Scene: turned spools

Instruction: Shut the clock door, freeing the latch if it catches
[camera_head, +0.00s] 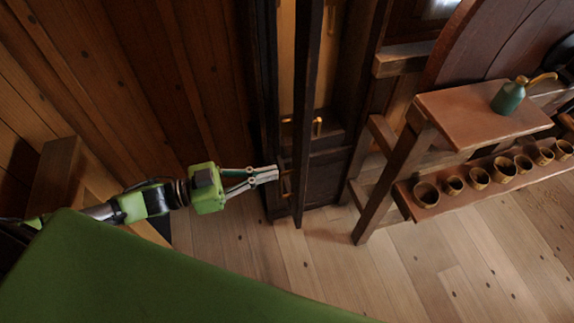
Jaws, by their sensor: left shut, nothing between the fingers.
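The tall dark wooden clock case (328,165) stands against the wall at the upper middle. Its narrow door (305,100) shows nearly edge-on and stands open, swung out from the case. A brass piece (317,126) shows inside the case, to the right of the door. My left gripper (278,174) is shut and empty, its fingertips just left of the door's lower part. I cannot tell whether they touch it. A small brass-coloured part near the fingertips is too small to identify as the latch. My right gripper is out of view.
A wooden bench (480,105) to the right of the clock carries a green oil can (508,96). Its lower shelf (480,196) holds several small round wooden pots. A plank wall is behind my left arm. The floor (350,265) before the clock is clear.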

